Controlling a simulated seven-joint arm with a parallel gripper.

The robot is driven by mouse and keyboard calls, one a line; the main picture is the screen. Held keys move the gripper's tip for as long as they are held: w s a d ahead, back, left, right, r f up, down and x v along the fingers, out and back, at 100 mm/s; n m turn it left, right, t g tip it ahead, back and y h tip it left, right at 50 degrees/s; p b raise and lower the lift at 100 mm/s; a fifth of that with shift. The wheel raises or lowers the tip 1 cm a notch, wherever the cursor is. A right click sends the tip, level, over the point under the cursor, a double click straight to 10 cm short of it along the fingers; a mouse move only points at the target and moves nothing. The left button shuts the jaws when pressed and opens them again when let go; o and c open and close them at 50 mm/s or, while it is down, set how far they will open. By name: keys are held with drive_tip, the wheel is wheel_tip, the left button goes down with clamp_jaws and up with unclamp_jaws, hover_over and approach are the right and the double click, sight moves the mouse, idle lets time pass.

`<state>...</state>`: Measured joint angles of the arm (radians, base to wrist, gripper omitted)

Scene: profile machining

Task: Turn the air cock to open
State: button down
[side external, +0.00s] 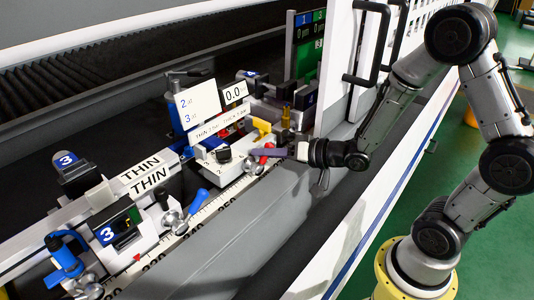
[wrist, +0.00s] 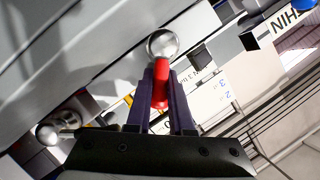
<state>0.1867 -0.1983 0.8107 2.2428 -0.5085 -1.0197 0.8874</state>
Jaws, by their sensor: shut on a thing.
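The air cock has a red handle (side external: 266,154) and a silver metal body (side external: 252,166) on the front of the white fixture. My gripper (side external: 272,152) reaches in from the right, its dark fingers at the red handle. In the wrist view my gripper (wrist: 160,88) has its two fingers on either side of the red handle (wrist: 161,84) and is shut on it. The round silver end of the cock (wrist: 162,43) shows just past the fingertips. The side external view partly hides the handle behind the fingers.
A blue-handled cock (side external: 198,202) stands to the left on the rail, beside a block marked 3 (side external: 118,228). A white label board (side external: 199,104) rises behind the red handle. Another silver knob (wrist: 47,134) is at the left in the wrist view. The grey ledge in front is clear.

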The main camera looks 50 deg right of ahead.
drive_tip(key=n, duration=0.1)
drive_tip(key=a+r+n+h, duration=0.1)
drive_tip(key=shift+a+n+g+h, duration=0.25)
drive_tip(key=shift+n+g+h, duration=0.05)
drive_tip(key=shift+n, duration=0.1)
drive_tip(key=shift+a+n+h, duration=0.7)
drive_tip(key=shift+n+h, duration=0.2)
drive_tip(key=shift+n, duration=0.3)
drive_tip(key=shift+a+f+n+h, duration=0.1)
drive_tip(key=shift+a+n+h, duration=0.55)
drive_tip(key=shift+n+h, duration=0.4)
drive_tip(key=shift+a+f+n+h, duration=0.15)
drive_tip(key=shift+a+n+h, duration=0.2)
drive_tip(key=shift+n, duration=0.45)
drive_tip(key=shift+a+f+n+h, duration=0.1)
drive_tip(key=shift+a+n+h, duration=0.25)
drive_tip(key=shift+n, duration=0.4)
drive_tip(key=c, duration=0.8)
unclamp_jaws()
drive_tip(key=shift+d, duration=0.1)
